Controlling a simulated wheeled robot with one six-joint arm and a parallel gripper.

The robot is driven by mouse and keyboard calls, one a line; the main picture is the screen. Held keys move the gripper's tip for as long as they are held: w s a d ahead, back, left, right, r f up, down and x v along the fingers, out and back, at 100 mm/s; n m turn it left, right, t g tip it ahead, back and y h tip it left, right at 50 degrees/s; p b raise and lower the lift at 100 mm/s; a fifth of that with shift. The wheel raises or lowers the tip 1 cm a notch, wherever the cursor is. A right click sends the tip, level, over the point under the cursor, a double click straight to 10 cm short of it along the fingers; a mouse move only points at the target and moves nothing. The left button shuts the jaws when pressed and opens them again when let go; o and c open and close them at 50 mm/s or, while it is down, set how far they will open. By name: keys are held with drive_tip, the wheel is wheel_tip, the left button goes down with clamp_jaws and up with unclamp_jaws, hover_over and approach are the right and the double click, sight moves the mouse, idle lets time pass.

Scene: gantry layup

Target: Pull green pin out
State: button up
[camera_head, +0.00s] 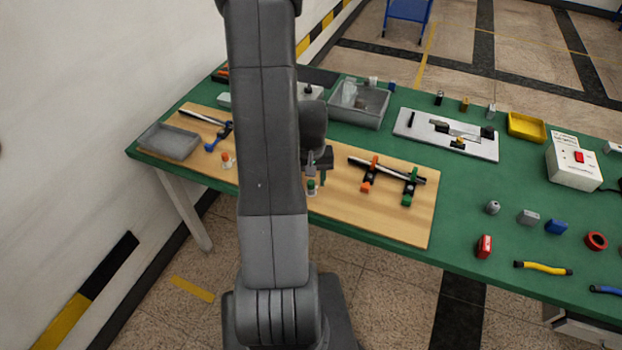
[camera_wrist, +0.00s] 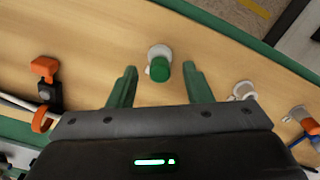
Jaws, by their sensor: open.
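A green pin (camera_wrist: 159,69) stands in a pale round holder (camera_wrist: 158,52) on the wooden board, seen from above in the wrist view. My gripper (camera_wrist: 160,70) is open, with one green finger on each side of the pin and a gap on both sides. In the head view the green-topped pin (camera_head: 311,184) shows just right of my arm, and my gripper (camera_head: 318,180) hangs beside it, partly hidden by the arm. Fingertip height relative to the pin cannot be told.
A rod with orange and green clamps (camera_head: 387,170) lies right on the board (camera_head: 340,203). Another pale holder (camera_wrist: 243,90) and an orange-topped piece (camera_wrist: 306,122) sit nearby. A grey tray (camera_head: 168,143) stands left, a grey bin (camera_head: 358,104) behind. The board's front strip is clear.

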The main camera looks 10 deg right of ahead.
sight(311, 182)
drive_tip(key=shift+f, duration=0.4)
clamp_jaws()
drive_tip(key=c, duration=0.8)
unclamp_jaws()
clamp_jaws()
drive_tip(key=shift+r, duration=0.1)
drive_tip(key=shift+r+p, duration=1.05)
drive_tip(key=shift+r, duration=0.65)
drive_tip(key=shift+r+p, duration=1)
drive_tip(key=shift+r, duration=0.7)
